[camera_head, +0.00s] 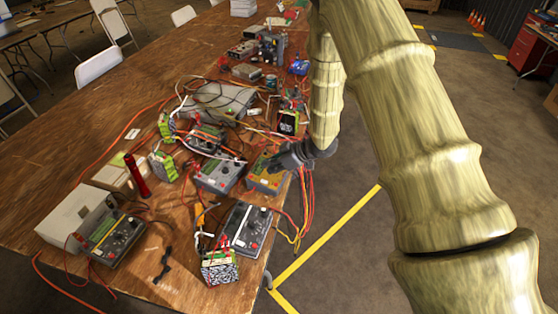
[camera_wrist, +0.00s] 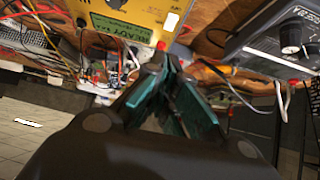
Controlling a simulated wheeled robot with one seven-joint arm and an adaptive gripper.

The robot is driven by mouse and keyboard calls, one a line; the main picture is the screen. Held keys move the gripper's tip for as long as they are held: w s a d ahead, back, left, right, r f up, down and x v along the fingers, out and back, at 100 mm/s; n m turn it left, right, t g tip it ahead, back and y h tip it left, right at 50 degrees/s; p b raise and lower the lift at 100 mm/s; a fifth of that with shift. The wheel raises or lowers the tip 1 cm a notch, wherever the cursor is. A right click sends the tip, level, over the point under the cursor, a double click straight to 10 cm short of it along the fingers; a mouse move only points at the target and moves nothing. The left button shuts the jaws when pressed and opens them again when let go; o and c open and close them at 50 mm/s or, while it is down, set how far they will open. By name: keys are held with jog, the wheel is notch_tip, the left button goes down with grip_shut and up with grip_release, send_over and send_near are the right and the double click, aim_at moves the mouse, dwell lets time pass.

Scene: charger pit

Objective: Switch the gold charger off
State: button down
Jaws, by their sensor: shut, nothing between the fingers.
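The gold charger (camera_head: 262,184) stands near the table's right edge in the head view, partly covered by my gripper (camera_head: 288,158). In the wrist view the gold charger (camera_wrist: 150,8) fills the top middle, its top cut off by the frame. Its greenish display (camera_wrist: 121,28) shows text that seems to read "READY". A small pale rectangular part (camera_wrist: 171,21) sits on its face right of the display, with a red spot below it. My gripper (camera_wrist: 164,66) is shut and empty, its tips just below the charger's edge in that view. I cannot tell whether they touch it.
A grey charger (camera_head: 219,175) stands left of the gold one, and a dark charger (camera_head: 247,228) stands nearer, also at right in the wrist view (camera_wrist: 285,40). Loose cables and several batteries crowd around. Bare floor lies right of the table.

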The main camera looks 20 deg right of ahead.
aim_at(264, 181)
jog(key=f, duration=0.1)
jog(key=a+f, duration=0.1)
jog(key=shift+w+f+p, duration=0.3)
jog(key=shift+w+p, duration=0.1)
jog(key=shift+f+p, duration=0.35)
jog(key=shift+f, duration=0.85)
